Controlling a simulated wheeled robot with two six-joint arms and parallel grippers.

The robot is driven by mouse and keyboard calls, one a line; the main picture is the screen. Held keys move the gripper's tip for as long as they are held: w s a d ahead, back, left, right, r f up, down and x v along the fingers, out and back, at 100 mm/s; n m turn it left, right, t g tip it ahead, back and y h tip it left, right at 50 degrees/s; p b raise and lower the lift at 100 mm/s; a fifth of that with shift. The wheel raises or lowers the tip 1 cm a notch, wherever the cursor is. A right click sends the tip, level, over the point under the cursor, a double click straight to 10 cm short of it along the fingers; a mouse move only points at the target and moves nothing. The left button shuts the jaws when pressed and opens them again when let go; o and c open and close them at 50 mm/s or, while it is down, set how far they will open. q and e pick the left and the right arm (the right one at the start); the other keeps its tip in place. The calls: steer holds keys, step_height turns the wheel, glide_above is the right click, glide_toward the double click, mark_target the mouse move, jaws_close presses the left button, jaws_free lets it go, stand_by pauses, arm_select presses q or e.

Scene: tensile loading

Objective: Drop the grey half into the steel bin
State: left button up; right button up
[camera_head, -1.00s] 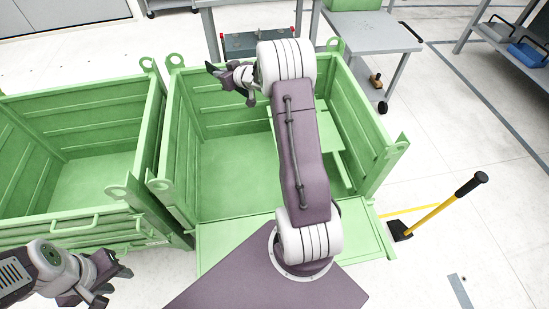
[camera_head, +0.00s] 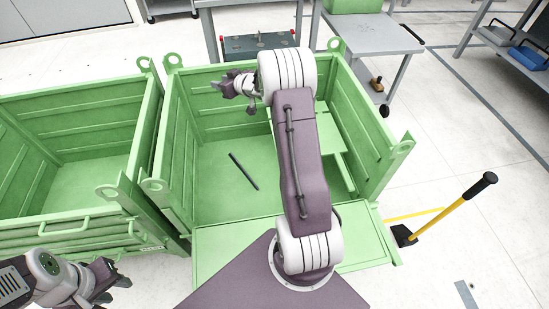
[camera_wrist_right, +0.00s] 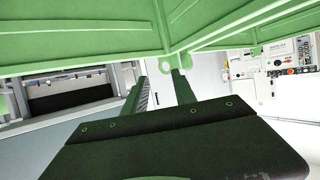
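A thin dark grey bar (camera_head: 243,171), which looks like the grey half, is inside the right-hand green steel bin (camera_head: 215,215), seen against its floor. I cannot tell whether it lies on the floor or is still falling. My right gripper (camera_head: 226,84) is over the back left part of this bin, above and apart from the bar. In the right wrist view its two fingers (camera_wrist_right: 160,92) stand apart with nothing between them. My left gripper (camera_head: 118,280) is outside the bins, low at the left front, with its fingers apart and empty.
A second green bin (camera_head: 85,185) stands left of the first and looks empty. A yellow-handled tool (camera_head: 452,212) stands on the floor at the right. Grey benches (camera_head: 375,35) are behind the bins. Open floor lies at the right.

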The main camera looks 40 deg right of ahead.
steer(key=p+v, duration=0.3)
steer(key=v, duration=0.5)
steer(key=shift+s+r, duration=0.25)
steer(key=shift+s, duration=0.1)
